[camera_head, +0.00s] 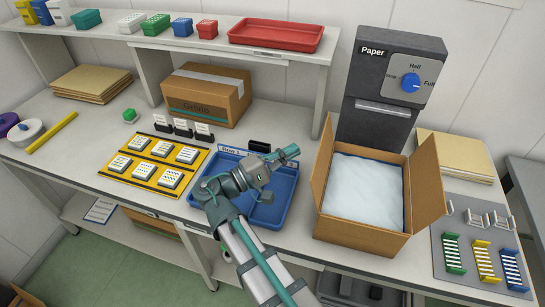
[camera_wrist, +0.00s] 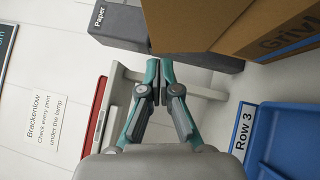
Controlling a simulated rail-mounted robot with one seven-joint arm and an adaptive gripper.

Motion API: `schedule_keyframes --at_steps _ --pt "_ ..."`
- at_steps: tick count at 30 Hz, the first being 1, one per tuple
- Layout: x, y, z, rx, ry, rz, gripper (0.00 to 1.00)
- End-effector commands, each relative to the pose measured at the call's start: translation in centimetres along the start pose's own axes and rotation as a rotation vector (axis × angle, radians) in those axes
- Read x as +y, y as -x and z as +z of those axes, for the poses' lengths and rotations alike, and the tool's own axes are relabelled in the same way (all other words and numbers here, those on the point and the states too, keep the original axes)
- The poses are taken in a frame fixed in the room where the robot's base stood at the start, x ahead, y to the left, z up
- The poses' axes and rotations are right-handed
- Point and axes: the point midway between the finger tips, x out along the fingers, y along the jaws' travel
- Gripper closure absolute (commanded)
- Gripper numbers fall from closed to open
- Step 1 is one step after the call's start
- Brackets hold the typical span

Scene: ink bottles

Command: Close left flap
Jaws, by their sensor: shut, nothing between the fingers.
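An open cardboard box (camera_head: 360,238) stands right of centre, filled with white padding (camera_head: 362,187). Its left flap (camera_head: 322,160) stands up, and its right flap (camera_head: 427,185) stands up and leans outward. My gripper (camera_head: 292,152) is shut and empty, above the blue tray and just left of the left flap. In the wrist view my closed fingertips (camera_wrist: 156,82) point toward the brown left flap (camera_wrist: 190,25), close to its edge. I cannot tell whether they touch it. The printed box side (camera_wrist: 285,40) shows beyond the flap.
A blue tray (camera_head: 284,213) lies under my arm. A grey paper machine (camera_head: 390,80) stands behind the box. Racks on a grey mat (camera_head: 450,285) lie to the right. A closed carton (camera_head: 208,97) and a yellow board (camera_head: 144,184) are to the left. A shelf with a red tray (camera_head: 276,36) runs behind.

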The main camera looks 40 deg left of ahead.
Motion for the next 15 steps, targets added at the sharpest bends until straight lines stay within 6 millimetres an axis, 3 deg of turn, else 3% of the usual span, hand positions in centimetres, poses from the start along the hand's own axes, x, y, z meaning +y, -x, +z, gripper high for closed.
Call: schedule_keyframes --at_steps 2,6,15 --pt "0.2 -1.6 0.1 -0.002 0.001 0.0 1.0" --pt "0.2 -2.9 1.9 0.001 0.001 0.0 1.0" --pt "0.0 -4.1 2.8 0.001 0.0 0.0 1.0"
